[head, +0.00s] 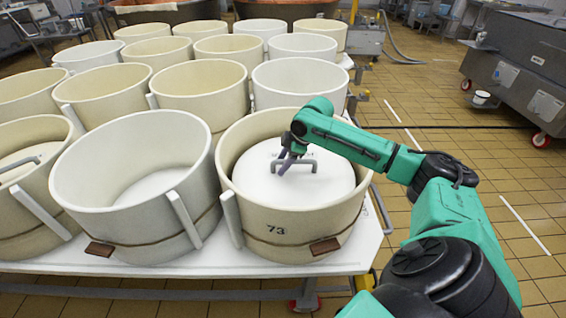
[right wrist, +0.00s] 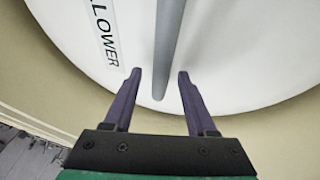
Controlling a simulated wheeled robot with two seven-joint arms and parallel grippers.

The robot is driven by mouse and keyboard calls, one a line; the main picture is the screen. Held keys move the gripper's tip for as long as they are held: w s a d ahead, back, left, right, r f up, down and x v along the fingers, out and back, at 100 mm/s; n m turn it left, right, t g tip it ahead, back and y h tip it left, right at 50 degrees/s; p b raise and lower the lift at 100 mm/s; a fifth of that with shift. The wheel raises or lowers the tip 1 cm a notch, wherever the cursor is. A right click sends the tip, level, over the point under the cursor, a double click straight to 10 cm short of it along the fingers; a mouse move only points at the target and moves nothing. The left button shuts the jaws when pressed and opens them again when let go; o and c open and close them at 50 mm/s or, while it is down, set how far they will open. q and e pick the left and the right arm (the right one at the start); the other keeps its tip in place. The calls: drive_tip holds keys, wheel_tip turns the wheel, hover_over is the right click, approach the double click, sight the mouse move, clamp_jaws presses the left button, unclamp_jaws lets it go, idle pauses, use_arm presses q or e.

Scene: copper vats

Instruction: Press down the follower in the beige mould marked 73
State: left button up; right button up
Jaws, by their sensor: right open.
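The beige mould marked 73 (head: 318,224) stands at the front right of the white table. Its follower (head: 326,184), a white disc with a grey bar handle, lies inside, below the rim. My right gripper (head: 287,163) reaches into the mould, over the follower next to its handle (head: 314,163). In the right wrist view the two purple fingers (right wrist: 160,75) are apart, with the end of the grey handle (right wrist: 166,60) between them in the picture. I cannot tell whether they touch it. The lettering "LLOWER" shows on the disc. My left gripper is not in view.
Several more moulds crowd the white table (head: 225,262); an empty white one (head: 140,180) stands just left of mould 73. Another follower sits in the far-left mould (head: 22,195). The tiled floor (head: 450,110) at right is mostly clear, with a grey machine (head: 520,75) beyond.

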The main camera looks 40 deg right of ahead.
drive_tip(key=shift+c, duration=0.7)
clamp_jaws()
idle(0.5)
